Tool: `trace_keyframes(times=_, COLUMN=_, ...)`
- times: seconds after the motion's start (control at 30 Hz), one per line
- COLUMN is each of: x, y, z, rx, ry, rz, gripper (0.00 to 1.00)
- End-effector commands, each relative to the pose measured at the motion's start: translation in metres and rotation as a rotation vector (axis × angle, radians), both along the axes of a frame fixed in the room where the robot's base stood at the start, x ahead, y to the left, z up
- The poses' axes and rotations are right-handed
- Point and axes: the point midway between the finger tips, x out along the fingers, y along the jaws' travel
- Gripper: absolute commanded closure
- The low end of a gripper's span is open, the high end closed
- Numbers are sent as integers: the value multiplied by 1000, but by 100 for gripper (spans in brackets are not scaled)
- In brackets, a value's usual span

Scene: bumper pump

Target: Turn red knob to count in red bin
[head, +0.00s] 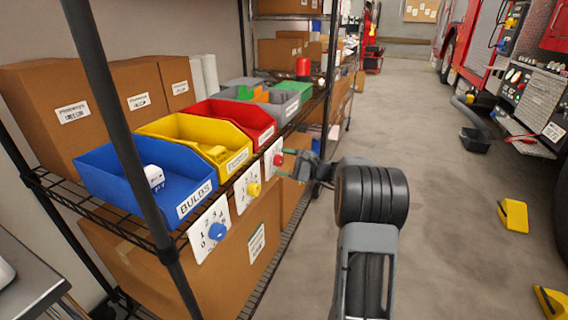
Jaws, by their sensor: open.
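The red knob (278,159) sits on a white dial card (270,170) below the red bin (238,122) on the wire shelf. The red bin's contents are hard to see from here. My gripper (294,164) reaches in from the right, its open fingers close to the right side of the red knob. I cannot tell whether they touch it. The dial's numbers are too small to read.
A blue bin (130,180) with a white item in it and a yellow bin (185,132) stand left of the red one, with a blue knob (217,231) and a yellow knob (254,189) below. Grey bins stand behind. A black shelf post (120,130) is in front.

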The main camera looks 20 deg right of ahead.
Motion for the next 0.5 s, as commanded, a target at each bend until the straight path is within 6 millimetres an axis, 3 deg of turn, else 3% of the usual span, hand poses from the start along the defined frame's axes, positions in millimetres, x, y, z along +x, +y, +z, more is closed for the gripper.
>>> trace_keyframes(times=0.5, x=-67, y=-63, z=2, rx=0, ry=1, rz=-4, gripper=36)
